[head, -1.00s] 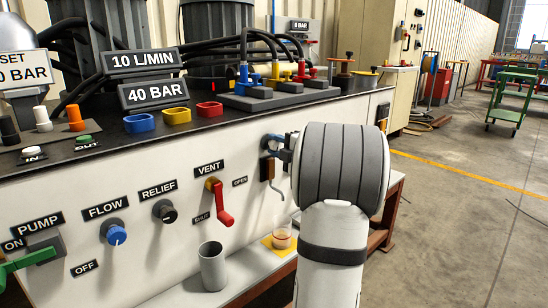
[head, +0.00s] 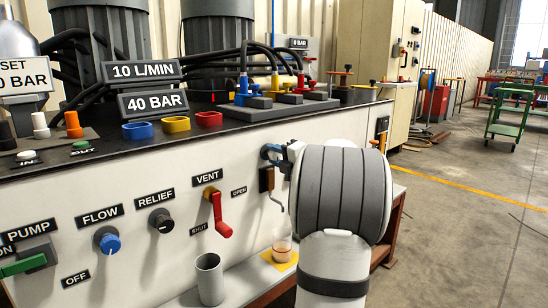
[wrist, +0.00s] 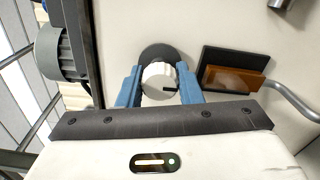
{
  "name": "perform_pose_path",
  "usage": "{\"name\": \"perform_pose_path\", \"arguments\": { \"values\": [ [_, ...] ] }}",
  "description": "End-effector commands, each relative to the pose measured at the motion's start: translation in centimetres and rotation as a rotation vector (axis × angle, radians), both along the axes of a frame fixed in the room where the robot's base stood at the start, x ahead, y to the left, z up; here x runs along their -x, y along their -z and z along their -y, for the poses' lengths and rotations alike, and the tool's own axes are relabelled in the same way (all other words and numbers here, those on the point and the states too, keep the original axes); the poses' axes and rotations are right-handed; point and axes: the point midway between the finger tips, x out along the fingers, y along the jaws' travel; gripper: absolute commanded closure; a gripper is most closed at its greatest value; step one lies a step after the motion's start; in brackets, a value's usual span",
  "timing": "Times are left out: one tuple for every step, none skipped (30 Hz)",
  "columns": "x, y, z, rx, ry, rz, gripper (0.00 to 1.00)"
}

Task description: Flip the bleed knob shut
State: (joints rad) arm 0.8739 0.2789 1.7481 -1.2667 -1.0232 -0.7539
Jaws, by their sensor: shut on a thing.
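A pale round knob with a dark mark on its face (wrist: 158,82) sits on a dark round base on the panel in the wrist view. I take it to be the bleed knob, though no label for it shows. My gripper (wrist: 160,86) has its two blue fingers closed on either side of the knob. In the head view my gripper (head: 273,151) is against the white panel (head: 130,190), right of the OPEN label. My wrist hides much of that spot, and the knob cannot be made out there.
A dark-framed amber block (wrist: 232,78) and a bent metal tube (wrist: 290,98) are close beside the knob. The red vent lever (head: 219,215) hangs down to the left.

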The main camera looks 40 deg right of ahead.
Motion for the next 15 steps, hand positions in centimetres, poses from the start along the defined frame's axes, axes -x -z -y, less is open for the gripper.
{"name": "perform_pose_path", "arguments": {
  "values": [
    [0.01,0.23,-0.01,0.000,0.000,-0.004,0.91],
    [0.01,0.23,-0.01,0.000,0.000,-0.004,0.66],
    [0.00,0.22,-0.01,0.000,0.000,-0.003,0.63],
    [0.00,0.21,-0.02,0.000,0.000,-0.003,0.61],
    [0.00,0.19,-0.01,0.000,0.000,-0.003,0.58],
    [0.00,0.17,-0.02,0.000,-0.001,-0.002,0.55],
    [-0.01,0.15,-0.02,0.000,-0.001,-0.002,0.52],
    [-0.01,0.13,-0.02,0.000,-0.001,-0.002,0.50],
    [-0.01,0.12,-0.03,0.000,-0.001,-0.002,0.47],
    [-0.01,0.10,-0.03,0.000,-0.001,-0.001,0.46],
    [-0.02,0.09,-0.03,0.000,-0.001,-0.001,0.46],
    [-0.02,0.08,-0.04,0.000,-0.001,-0.001,0.46],
    [-0.02,0.07,-0.04,0.000,-0.001,-0.001,0.46],
    [-0.02,0.06,-0.04,0.000,-0.001,-0.001,0.46],
    [-0.02,0.05,-0.04,0.000,-0.001,-0.001,0.46]
  ]
}}
